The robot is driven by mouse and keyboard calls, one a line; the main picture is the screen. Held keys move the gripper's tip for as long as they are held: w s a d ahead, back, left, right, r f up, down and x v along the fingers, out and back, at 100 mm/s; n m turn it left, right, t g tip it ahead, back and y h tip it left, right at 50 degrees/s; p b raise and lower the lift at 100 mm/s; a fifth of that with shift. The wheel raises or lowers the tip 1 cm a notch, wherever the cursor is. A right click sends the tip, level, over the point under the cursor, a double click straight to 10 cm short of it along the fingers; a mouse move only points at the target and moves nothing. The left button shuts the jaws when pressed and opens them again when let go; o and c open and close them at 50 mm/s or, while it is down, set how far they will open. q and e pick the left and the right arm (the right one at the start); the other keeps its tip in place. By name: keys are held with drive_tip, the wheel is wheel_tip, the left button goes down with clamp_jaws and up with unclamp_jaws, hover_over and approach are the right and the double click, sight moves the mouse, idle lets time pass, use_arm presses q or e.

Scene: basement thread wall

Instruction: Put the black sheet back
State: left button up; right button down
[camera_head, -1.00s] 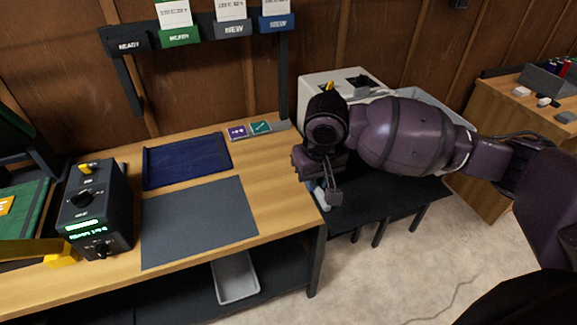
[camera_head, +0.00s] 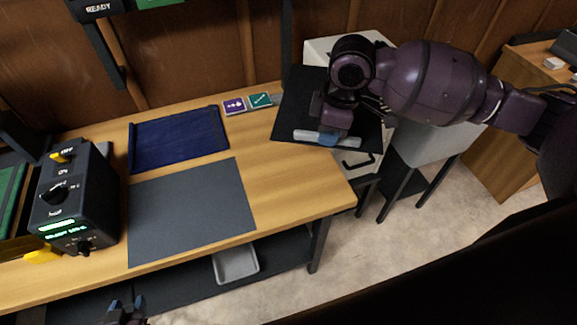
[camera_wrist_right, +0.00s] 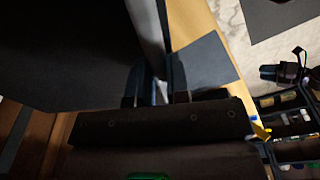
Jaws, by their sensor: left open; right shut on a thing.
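The black sheet (camera_head: 297,103) is held in the air over the right end of the wooden workbench, with a pale rail (camera_head: 350,141) along its near edge. My right gripper (camera_head: 328,139) is shut on that rail edge, and the arm hides part of the sheet. In the right wrist view the sheet (camera_wrist_right: 65,50) fills the upper left, its pale rail (camera_wrist_right: 148,28) running down to the fingers (camera_wrist_right: 152,88). My left gripper (camera_head: 126,303) is open and empty at the bottom edge of the head view, in front of the bench.
A blue sheet (camera_head: 178,138) and a grey mat (camera_head: 190,212) lie on the workbench (camera_head: 290,190). A black control box (camera_head: 75,200) stands at left. Purple and green cards (camera_head: 247,103) lie at the back.

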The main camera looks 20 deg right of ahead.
drive_tip(key=n, duration=0.5)
drive_tip(key=shift+s+d+f+g, duration=0.1)
drive_tip(key=shift+s+d+g, duration=0.1)
drive_tip(key=shift+d+g, duration=0.1)
drive_tip(key=n, duration=0.5)
drive_tip(key=shift+s+d+g+b, duration=0.1)
drive_tip(key=shift+s+g+b, duration=0.1)
drive_tip(key=shift+g+b, duration=0.15)
drive_tip(key=b, duration=0.2)
hover_over(322, 197)
drive_tip(key=f, duration=1.5)
drive_tip(key=shift+w+d+f, duration=0.1)
drive_tip(key=shift+w+d, duration=0.05)
drive_tip(key=shift+d, duration=0.05)
drive_tip(key=shift+f, duration=2.45)
drive_tip(key=c, duration=1.1)
unclamp_jaws()
